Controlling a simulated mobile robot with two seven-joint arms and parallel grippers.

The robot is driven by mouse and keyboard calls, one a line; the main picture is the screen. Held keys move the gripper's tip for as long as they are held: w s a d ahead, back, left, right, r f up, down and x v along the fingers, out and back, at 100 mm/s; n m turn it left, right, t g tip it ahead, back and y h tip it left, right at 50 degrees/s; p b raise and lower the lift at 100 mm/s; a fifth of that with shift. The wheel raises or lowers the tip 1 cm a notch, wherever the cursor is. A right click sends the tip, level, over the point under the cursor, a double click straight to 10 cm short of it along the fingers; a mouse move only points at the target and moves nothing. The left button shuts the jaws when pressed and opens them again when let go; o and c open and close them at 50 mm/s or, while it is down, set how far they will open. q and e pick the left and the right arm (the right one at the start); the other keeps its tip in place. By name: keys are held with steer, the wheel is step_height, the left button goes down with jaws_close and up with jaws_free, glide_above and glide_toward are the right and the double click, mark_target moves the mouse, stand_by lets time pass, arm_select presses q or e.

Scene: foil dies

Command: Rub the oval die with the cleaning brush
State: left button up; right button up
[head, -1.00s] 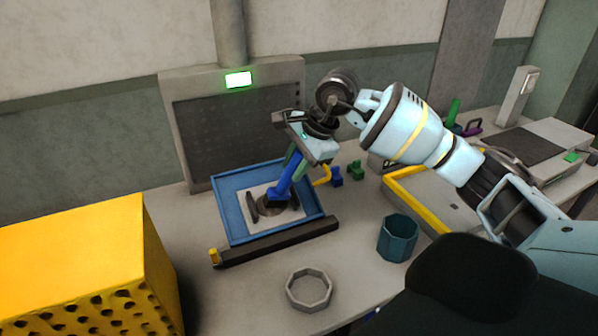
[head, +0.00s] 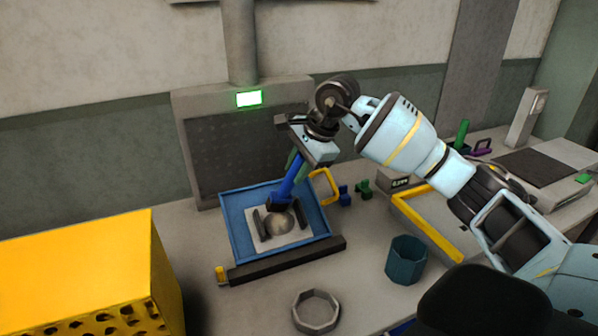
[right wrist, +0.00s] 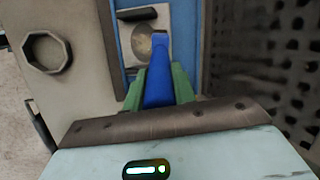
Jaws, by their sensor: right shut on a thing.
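My right gripper (head: 297,165) points down over the blue tray and is shut on the blue handle of the cleaning brush (head: 289,186). In the right wrist view the green fingers clasp the brush's blue handle (right wrist: 158,88) from both sides. The brush's dark head is low, at the back edge of the oval die (head: 279,224); I cannot tell whether it touches. The die is a round, tan-grey piece on a pale plate (head: 294,238) between two dark bars, inside the blue tray (head: 234,232). It shows partly behind the brush in the right wrist view (right wrist: 142,46). My left gripper is not in view.
A dark bar (head: 285,260) lies along the tray's front. A grey ring (head: 316,311) and a teal cup (head: 406,259) stand nearer. A yellow perforated block (head: 80,265) fills the left. A grey panel with a green light (head: 249,98) stands behind. Small blue and green pieces (head: 363,188) lie right of the tray.

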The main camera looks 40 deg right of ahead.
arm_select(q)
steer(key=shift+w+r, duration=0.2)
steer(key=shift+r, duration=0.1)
arm_select(e)
steer(key=shift+s+a+f, duration=0.2)
steer(key=shift+s+f, duration=0.3)
steer(key=shift+s, duration=0.35)
steer(key=shift+s+a+f, duration=0.2)
steer(key=shift+s+f, duration=0.3)
steer(key=shift+s, duration=0.3)
arm_select(q)
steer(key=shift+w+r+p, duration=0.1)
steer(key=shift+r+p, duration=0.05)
steer(key=shift+p, duration=0.15)
arm_select(e)
steer(key=shift+s+a+f, duration=0.2)
steer(key=shift+s+f, duration=0.2)
steer(key=shift+s, duration=0.4)
steer(key=shift+s+a+f, duration=0.2)
steer(key=shift+s+f, duration=0.2)
steer(key=shift+s, duration=0.4)
steer(key=shift+r, duration=0.1)
